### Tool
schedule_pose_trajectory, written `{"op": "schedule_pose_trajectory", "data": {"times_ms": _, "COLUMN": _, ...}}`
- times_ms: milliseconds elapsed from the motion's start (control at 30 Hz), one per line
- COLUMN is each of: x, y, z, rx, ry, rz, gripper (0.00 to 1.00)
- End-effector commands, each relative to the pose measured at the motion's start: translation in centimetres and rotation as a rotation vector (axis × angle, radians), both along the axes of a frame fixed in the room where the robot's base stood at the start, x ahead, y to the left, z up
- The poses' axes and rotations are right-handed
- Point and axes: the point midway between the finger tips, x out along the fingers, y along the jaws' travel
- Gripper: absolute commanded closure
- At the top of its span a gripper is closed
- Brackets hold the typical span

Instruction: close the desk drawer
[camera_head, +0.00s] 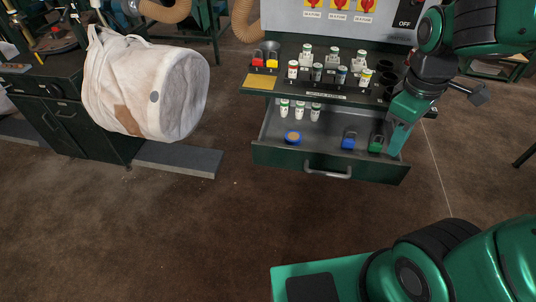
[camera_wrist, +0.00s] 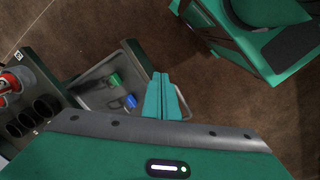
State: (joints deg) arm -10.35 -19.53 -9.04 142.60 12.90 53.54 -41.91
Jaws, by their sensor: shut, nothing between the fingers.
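The desk drawer (camera_head: 275,158) is pulled out from the dark desk (camera_head: 262,84), with a metal handle (camera_head: 328,174) on its green front. Inside it are several small white bottles, a round blue-and-orange item, a blue padlock and a green padlock. My gripper (camera_head: 396,153) is shut and empty, pointing down at the drawer's right end, close to the front panel. I cannot tell whether it touches the drawer.
Several bottles stand on the desktop, with red and yellow padlocks (camera_head: 264,62) at its left. Dark round holders (camera_head: 385,80) are at its right. A white bulk bag (camera_head: 150,85) hangs at left by a dark cabinet. The floor (camera_head: 210,235) before the drawer is clear.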

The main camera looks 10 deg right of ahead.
Motion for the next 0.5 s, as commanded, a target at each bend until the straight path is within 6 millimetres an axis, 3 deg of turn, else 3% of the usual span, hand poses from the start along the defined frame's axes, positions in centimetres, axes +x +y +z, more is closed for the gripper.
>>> {"op": "schedule_pose_trajectory", "data": {"times_ms": 233, "x": 4.9, "y": 8.7, "z": -1.0, "rx": -0.079, "ry": 0.02, "rz": 0.779, "gripper": 1.0}}
{"op": "schedule_pose_trajectory", "data": {"times_ms": 500, "x": 6.8, "y": 20.2, "z": -2.6, "rx": -0.186, "ry": 0.044, "rz": 1.604, "gripper": 1.0}}
